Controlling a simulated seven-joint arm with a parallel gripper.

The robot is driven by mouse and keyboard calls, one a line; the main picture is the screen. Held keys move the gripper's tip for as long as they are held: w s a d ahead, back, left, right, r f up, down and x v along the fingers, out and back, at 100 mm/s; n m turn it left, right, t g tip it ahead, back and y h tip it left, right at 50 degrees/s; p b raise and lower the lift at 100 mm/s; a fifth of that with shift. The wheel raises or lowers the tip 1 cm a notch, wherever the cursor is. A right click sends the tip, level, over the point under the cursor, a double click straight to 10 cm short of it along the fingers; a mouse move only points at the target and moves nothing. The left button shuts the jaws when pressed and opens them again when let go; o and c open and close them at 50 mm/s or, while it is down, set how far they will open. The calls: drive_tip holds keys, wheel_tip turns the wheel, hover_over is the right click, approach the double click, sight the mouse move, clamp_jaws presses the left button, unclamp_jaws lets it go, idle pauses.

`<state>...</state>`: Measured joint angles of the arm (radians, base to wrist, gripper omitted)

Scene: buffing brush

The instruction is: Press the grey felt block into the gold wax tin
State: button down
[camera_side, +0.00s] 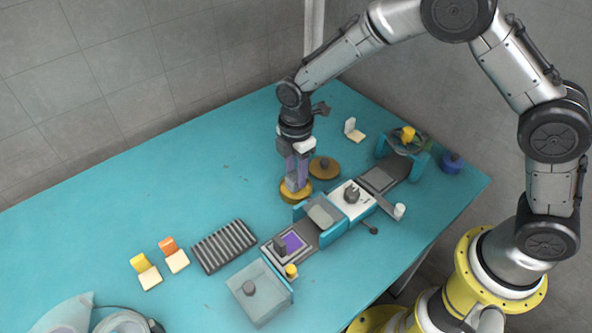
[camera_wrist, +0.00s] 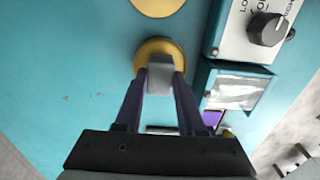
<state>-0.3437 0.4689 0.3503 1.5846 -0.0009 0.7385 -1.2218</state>
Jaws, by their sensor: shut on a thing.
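The grey felt block (camera_wrist: 160,73) is held between the two purple fingers of my gripper (camera_wrist: 160,85). In the wrist view the block overlaps the near part of the gold wax tin (camera_wrist: 148,48). In the side view my gripper (camera_side: 297,182) points down at the gold tin (camera_side: 296,194), with its fingertips and the block at the tin's top. I cannot tell whether the block touches the wax, as the fingers hide the contact.
A brownish-gold round piece with a knob (camera_side: 324,168) lies just beside the tin. A teal machine with a white dial panel (camera_side: 353,198) stands to the right. A dark ribbed rack (camera_side: 224,246) and orange and yellow-topped blocks (camera_side: 174,256) lie lower left.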

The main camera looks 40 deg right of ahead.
sight(296, 174)
drive_tip(key=shift+f, duration=0.5)
idle(1.2)
drive_tip(key=shift+r, duration=3.6)
drive_tip(key=d+m, duration=0.1)
drive_tip(key=d, duration=0.2)
drive_tip(key=w+d+m, duration=0.1)
drive_tip(key=d, duration=0.2)
drive_tip(key=d+m, duration=0.1)
drive_tip(key=d, duration=0.3)
drive_tip(key=shift+w+f, duration=0.2)
drive_tip(key=shift+w, duration=0.15)
drive_tip(key=s+d+f+m, duration=0.1)
drive_tip(key=d+m, duration=1.1)
drive_tip(key=m, duration=0.3)
drive_tip(key=shift+d+f, duration=0.15)
drive_tip(key=shift+f, duration=0.05)
